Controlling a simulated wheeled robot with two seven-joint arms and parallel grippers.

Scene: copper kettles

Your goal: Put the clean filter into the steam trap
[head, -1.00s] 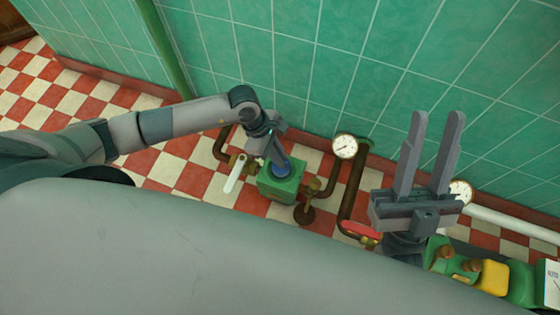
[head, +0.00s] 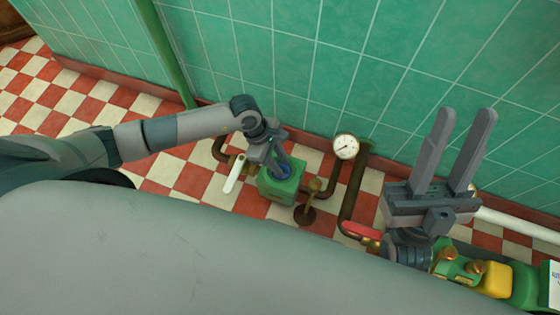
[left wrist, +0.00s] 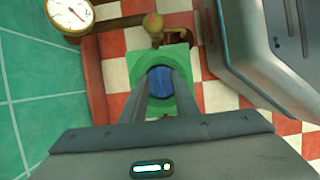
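The steam trap (head: 277,187) is a green box on the pipework near the wall. It also shows in the left wrist view (left wrist: 178,53). The blue filter (left wrist: 159,80) sits in the round opening on the trap's top, low in it; a little blue shows in the head view (head: 283,170). My left gripper (head: 285,172) points down at the opening, its two fingers apart with the blue between them. It looks open; contact of the fingertips with the filter is hard to see. My right gripper (head: 466,112) is open, empty and points up, far right of the trap.
A white lever (head: 235,174) is left of the trap. Brown pipes and a round gauge (head: 346,147) stand to its right, with a red handle (head: 361,230) nearer. Green and yellow equipment (head: 494,279) is at lower right. The tiled wall closes the back.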

